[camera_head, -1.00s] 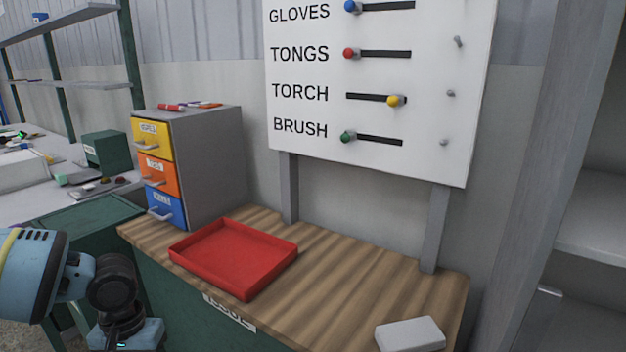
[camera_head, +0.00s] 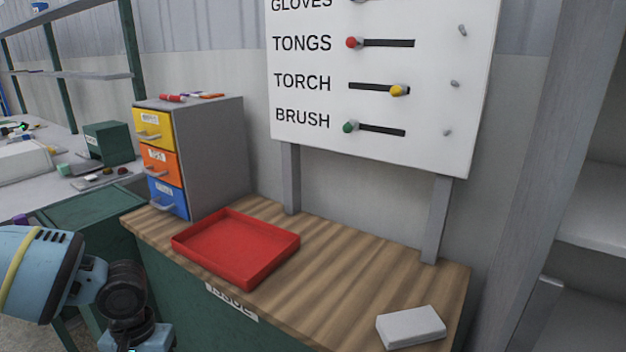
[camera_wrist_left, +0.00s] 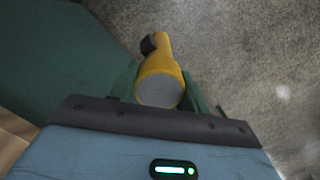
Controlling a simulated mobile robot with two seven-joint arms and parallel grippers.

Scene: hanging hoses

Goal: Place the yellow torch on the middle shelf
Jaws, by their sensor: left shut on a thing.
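The yellow torch (camera_wrist_left: 160,75) is between the green fingers of my left gripper (camera_wrist_left: 158,90) in the left wrist view. The gripper is shut on it, with the torch's round grey end toward the camera and a dark part on its side. In the head view my left arm is at the lower left; its fingers and the torch are out of sight there. A pale shelf unit stands at the right edge, with one shelf (camera_head: 595,225) partly in view. I cannot tell which shelf is the middle one. My right gripper is not in view.
A wooden-topped bench (camera_head: 345,275) holds a red tray (camera_head: 235,248), a grey block (camera_head: 411,327) and a drawer cabinet (camera_head: 213,155). A white board (camera_head: 375,110) with labelled sliders stands behind. Open shelving (camera_head: 75,73) is at the far left. Bare floor shows below the torch.

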